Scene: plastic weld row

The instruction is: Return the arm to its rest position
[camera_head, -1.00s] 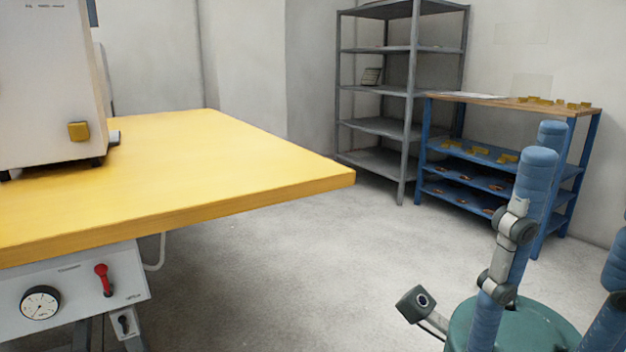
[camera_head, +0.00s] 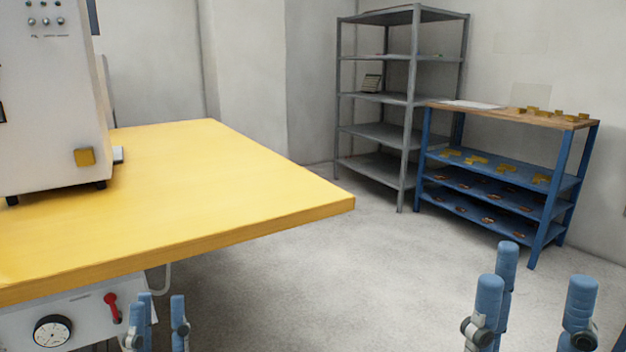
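My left gripper (camera_head: 161,302) shows at the bottom left as several blue-padded fingers pointing up. They stand in front of the machine's lower panel, below the front edge of the yellow table. A gap shows between the fingers and nothing is seen in it. My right gripper (camera_head: 537,275) shows at the bottom right, with its blue fingers upright and spread apart. I see nothing between them. It stands out over the floor, in front of the blue shelf. The palms of both grippers and both arms are below the picture.
The yellow table (camera_head: 235,180) fills the left and carries a white machine (camera_head: 50,130). A gauge (camera_head: 52,331) and a red lever (camera_head: 112,307) sit below it. A grey rack (camera_head: 411,130) and a blue shelf (camera_head: 548,222) with small yellow parts stand behind. The middle floor is clear.

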